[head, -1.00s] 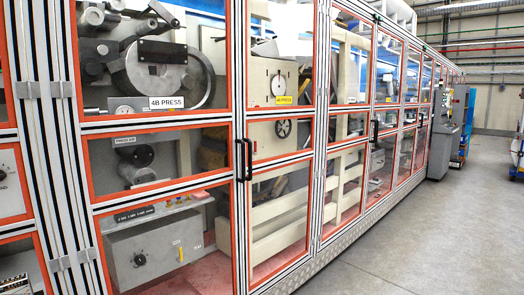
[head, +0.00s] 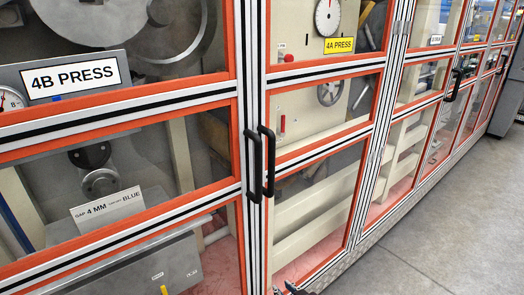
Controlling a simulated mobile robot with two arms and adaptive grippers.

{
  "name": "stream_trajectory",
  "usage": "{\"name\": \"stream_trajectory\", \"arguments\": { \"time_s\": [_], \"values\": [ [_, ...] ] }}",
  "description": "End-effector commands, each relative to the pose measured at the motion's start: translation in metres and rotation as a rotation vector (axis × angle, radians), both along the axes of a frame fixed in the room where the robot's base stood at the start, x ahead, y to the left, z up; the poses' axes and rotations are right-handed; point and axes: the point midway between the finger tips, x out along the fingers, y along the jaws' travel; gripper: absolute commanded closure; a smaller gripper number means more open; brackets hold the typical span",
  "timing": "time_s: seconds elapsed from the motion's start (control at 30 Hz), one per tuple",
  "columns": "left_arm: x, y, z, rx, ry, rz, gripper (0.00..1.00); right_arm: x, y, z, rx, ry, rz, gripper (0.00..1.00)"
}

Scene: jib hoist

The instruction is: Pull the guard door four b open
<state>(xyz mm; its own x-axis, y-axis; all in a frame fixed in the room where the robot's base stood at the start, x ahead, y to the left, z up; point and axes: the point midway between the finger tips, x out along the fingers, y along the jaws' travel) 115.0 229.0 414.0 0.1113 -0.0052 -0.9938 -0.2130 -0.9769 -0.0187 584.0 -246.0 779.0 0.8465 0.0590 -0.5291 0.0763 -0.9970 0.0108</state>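The guard door four b (head: 120,117), with white bars and orange edging around clear panes, fills the left of the head view. A "4B PRESS" label (head: 74,78) shows behind its upper pane. The door looks shut. Its black upright handle (head: 253,166) is on its right edge, beside the similar handle (head: 268,160) of the neighbouring door. A small dark piece at the bottom edge appears to be the tip of my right gripper (head: 294,290), below the handles and apart from them. Its fingers are mostly cut off. My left gripper is out of view.
The neighbouring door (head: 325,79) has a yellow "4A PRESS" label (head: 339,45) behind its pane and looks shut. More guard doors run back to the right, with another pair of black handles (head: 455,84). The grey floor (head: 440,220) at right is clear.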

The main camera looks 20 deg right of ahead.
Motion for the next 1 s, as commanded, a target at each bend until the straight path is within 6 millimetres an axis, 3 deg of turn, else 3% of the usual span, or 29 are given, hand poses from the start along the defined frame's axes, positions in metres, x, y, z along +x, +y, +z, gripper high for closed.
{"name": "stream_trajectory", "arguments": {
  "time_s": [0.03, 0.1, 0.2, 0.3, 0.4, 0.5, 0.6, 0.83, 1.0],
  "values": [
    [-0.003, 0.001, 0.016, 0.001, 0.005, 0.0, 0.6, 0.019, 0.003, 0.069, 0.01, -0.085, 0.007, 0.78],
    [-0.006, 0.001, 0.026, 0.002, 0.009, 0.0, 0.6, 0.036, 0.006, 0.147, 0.029, -0.192, 0.015, 0.78],
    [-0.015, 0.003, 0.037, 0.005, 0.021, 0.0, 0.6, 0.045, 0.013, 0.245, 0.047, -0.324, 0.032, 0.78],
    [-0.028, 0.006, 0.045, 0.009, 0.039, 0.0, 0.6, 0.042, 0.02, 0.32, 0.063, -0.427, 0.049, 0.78],
    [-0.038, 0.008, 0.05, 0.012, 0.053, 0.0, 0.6, 0.035, 0.024, 0.368, 0.071, -0.495, 0.064, 0.78],
    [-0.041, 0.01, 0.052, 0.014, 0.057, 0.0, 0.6, 0.031, 0.027, 0.392, 0.076, -0.531, 0.072, 0.78],
    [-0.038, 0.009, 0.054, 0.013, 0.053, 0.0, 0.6, 0.034, 0.029, 0.401, 0.079, -0.544, 0.075, 0.78],
    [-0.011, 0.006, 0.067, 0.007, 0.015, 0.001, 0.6, 0.064, 0.033, 0.402, 0.08, -0.544, 0.074, 0.78],
    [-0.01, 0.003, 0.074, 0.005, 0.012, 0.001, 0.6, 0.087, 0.037, 0.401, 0.08, -0.544, 0.074, 0.78]
  ]
}}
